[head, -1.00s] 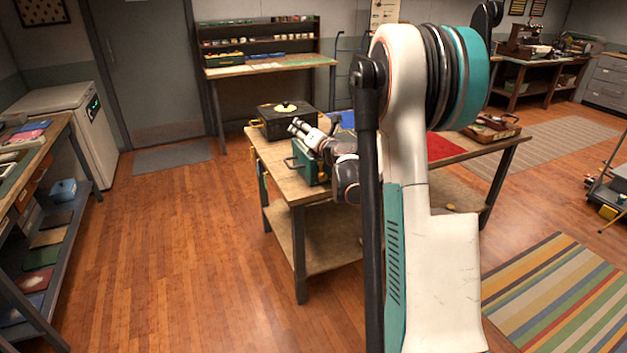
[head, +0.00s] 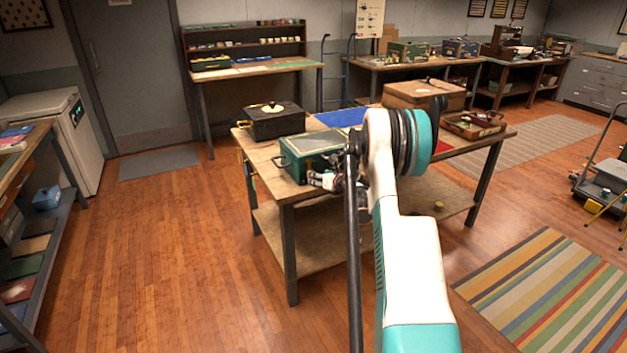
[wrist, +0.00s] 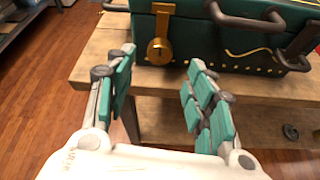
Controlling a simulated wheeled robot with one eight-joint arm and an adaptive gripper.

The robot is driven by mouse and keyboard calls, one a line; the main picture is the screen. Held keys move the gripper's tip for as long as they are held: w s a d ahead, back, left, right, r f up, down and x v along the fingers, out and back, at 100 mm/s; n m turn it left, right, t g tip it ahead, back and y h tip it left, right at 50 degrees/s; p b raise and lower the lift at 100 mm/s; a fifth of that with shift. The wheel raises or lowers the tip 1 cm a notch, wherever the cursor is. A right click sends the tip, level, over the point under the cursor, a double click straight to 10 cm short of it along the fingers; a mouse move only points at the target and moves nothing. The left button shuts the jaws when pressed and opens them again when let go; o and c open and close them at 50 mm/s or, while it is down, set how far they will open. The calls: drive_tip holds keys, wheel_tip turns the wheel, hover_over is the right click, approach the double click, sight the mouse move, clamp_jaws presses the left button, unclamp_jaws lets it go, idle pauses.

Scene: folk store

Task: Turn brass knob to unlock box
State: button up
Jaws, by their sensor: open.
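A dark green box (head: 312,142) with dark handles sits at the near edge of the wooden table. It also shows at the top of the wrist view (wrist: 240,52). On its front is a brass plate, with a round brass knob (wrist: 160,50) at its lower end. My gripper (wrist: 160,62) is open and empty, its two teal-padded fingers apart on either side of the knob in the picture. The knob appears beyond the fingertips, not touched. In the head view my gripper (head: 322,181) is low before the box front, partly hidden by my arm.
A black box (head: 272,122) stands left of the green box, and a wooden case (head: 423,94) at the back right. A blue mat (head: 342,117) lies behind. The table edge (wrist: 110,84) runs below the box. The floor at left is clear.

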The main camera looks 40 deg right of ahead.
drive_tip(key=b+x, duration=0.1)
drive_tip(key=x, duration=0.5)
drive_tip(key=shift+w, duration=0.1)
drive_tip(key=c, duration=1.1)
